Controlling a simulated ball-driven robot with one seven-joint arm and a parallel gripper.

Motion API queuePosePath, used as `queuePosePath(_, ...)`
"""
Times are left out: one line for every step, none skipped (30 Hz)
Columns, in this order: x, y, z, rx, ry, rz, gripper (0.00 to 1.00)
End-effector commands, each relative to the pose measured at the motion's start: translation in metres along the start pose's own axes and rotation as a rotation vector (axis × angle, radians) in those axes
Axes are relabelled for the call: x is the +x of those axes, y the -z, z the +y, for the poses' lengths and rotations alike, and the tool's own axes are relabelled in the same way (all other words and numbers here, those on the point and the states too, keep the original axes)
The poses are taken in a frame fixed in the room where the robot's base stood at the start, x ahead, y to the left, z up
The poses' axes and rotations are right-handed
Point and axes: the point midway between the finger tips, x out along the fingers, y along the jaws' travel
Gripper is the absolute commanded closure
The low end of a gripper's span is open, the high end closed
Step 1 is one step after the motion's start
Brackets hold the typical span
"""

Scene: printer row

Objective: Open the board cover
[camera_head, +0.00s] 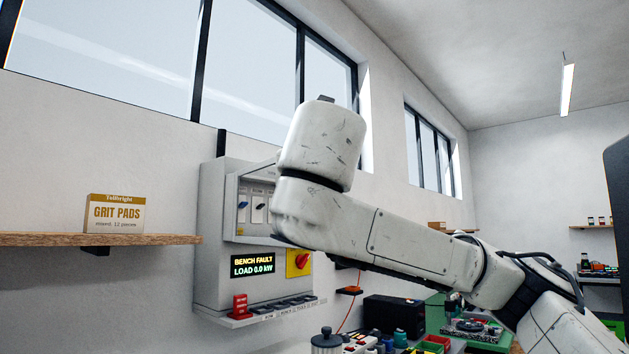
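The grey electrical board (212,240) is mounted on the wall at centre left. Its cover (232,208) is at the upper part, with a frame around a row of switches (242,205). My white arm crosses in front of the board from the lower right and hides the right part of the cover. My gripper is not visible; the arm's end is turned away behind its own links. Whether the cover is shut or ajar I cannot tell.
A display (252,265) reads BENCH FAULT, LOAD 0.0 kW. Beside it is a red rotary switch (301,261) on yellow. A red tag-like object (240,306) stands on the board's lower ledge. A shelf (100,239) holds a grit pads box (115,213). A cluttered bench lies lower right.

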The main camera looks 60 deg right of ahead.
Motion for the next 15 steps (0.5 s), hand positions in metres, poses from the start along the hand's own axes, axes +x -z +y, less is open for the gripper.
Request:
queuePosePath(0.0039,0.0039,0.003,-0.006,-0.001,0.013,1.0)
queuePosePath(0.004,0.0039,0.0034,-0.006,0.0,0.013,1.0)
queuePosePath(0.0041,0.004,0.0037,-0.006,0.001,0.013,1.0)
queuePosePath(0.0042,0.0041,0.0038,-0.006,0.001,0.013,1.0)
queuePosePath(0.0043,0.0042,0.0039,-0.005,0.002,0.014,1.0)
queuePosePath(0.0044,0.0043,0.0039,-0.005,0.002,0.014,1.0)
queuePosePath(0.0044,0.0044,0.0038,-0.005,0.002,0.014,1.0)
queuePosePath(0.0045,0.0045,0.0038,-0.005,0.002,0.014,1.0)
queuePosePath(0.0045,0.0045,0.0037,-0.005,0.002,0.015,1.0)
queuePosePath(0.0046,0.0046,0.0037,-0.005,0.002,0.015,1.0)
queuePosePath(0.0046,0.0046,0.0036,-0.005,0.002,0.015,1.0)
queuePosePath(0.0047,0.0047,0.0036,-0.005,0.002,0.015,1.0)
queuePosePath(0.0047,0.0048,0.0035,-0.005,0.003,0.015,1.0)
queuePosePath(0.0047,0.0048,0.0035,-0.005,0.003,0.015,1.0)
queuePosePath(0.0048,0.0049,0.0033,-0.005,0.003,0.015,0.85)
